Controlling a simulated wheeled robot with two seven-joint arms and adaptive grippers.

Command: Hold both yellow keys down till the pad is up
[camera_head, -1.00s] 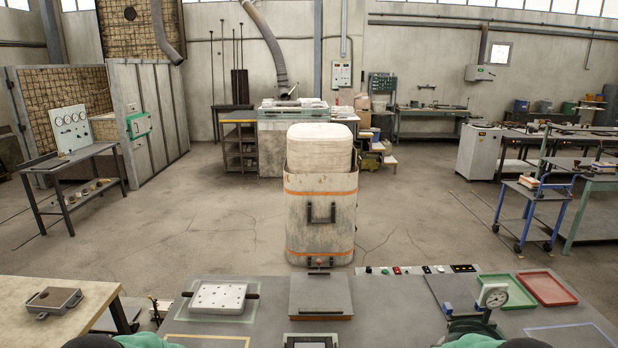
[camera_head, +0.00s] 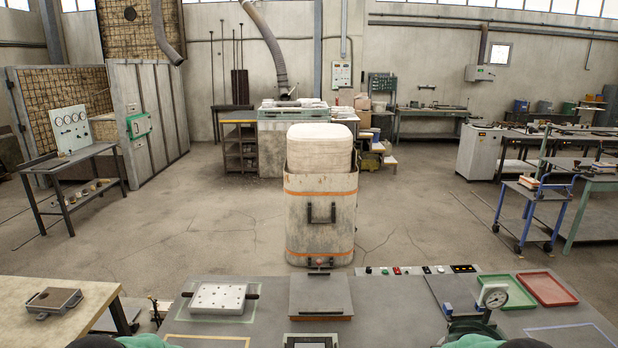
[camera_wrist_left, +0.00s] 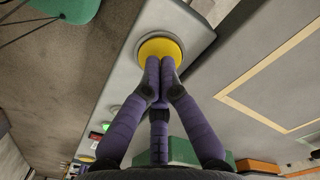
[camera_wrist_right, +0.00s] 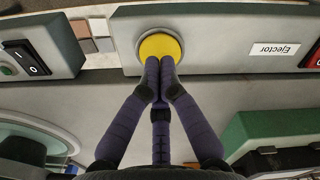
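In the left wrist view a round yellow key (camera_wrist_left: 160,46) sits in a grey panel. My left gripper (camera_wrist_left: 160,64) is shut and empty, its fingertips overlapping the lower part of that key. In the right wrist view a second yellow key (camera_wrist_right: 160,46) sits in a grey panel beside an "Ejector" label. My right gripper (camera_wrist_right: 160,62) is shut and empty, its fingertips overlapping that key's lower edge. I cannot tell how far either key is pressed. The head view shows neither key nor the fingers. A grey square plate (camera_head: 320,292) lies mid-table; I cannot tell whether it is the pad.
A white perforated block (camera_head: 218,298) lies left of the plate. A dial gauge (camera_head: 494,296), a green tray (camera_head: 506,291) and a red tray (camera_head: 546,289) are at the right. A black switch (camera_wrist_right: 31,58) is left of the right-hand key. A tall bin (camera_head: 320,225) stands beyond the table.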

